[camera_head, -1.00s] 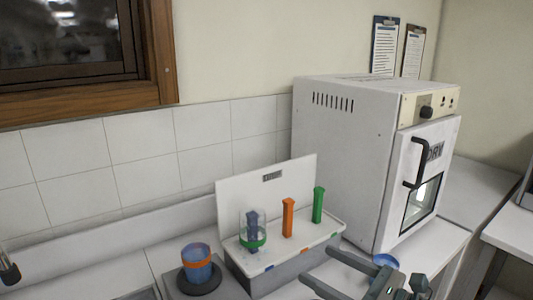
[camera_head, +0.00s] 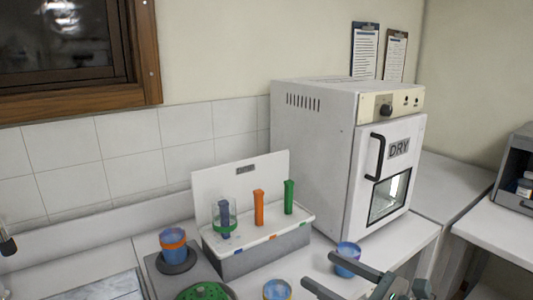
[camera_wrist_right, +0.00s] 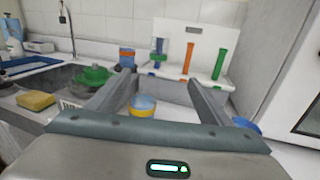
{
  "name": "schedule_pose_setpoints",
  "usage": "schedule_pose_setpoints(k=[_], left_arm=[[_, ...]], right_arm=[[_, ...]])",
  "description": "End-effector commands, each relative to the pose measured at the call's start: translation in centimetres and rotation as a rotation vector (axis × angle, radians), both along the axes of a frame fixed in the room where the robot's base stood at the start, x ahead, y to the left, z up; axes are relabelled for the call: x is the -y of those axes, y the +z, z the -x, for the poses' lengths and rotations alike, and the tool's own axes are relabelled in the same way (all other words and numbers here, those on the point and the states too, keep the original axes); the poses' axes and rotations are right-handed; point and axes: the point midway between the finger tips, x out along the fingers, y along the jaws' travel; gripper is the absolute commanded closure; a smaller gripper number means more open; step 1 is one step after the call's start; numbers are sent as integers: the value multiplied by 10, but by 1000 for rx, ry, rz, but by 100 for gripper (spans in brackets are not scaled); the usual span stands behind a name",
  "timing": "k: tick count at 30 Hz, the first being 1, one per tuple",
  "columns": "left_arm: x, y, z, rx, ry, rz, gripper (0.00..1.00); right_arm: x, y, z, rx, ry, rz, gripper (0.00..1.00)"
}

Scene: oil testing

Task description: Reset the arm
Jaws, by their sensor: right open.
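My right gripper (camera_head: 318,270) is at the lower right of the head view, above the bench in front of the drying oven. Its two fingers are apart, with nothing held between them. In the right wrist view the open fingers (camera_wrist_right: 158,78) point toward the bench, and a blue cup with a yellow band (camera_wrist_right: 143,106) shows beyond them. That cup also shows at the bottom of the head view (camera_head: 277,290). A blue cup (camera_head: 347,258) stands close to the right gripper's fingers. My left gripper is not in view.
A white box (camera_head: 262,262) holds upright purple, orange and green pieces. Left of it, an orange-banded blue cup (camera_head: 173,241) stands on a dark round plate. The closed oven (camera_head: 315,150) stands behind. A green object (camera_head: 205,292) is at the front. A sink (camera_wrist_right: 50,72) lies left.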

Motion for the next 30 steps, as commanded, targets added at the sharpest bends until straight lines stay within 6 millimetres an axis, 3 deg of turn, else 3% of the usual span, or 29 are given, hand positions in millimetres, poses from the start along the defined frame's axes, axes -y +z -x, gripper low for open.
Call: schedule_pose_setpoints(k=[13,19,23,30], left_arm=[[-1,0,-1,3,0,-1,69],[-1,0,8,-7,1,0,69],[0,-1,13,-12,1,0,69],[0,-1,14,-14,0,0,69]], right_arm=[[-9,-23,1,-227,-87,-204,26],[-11,-45,3,-427,-177,-387,26],[-10,-70,9,-619,-275,-575,26],[11,-143,38,-1053,-575,-1058,26]])
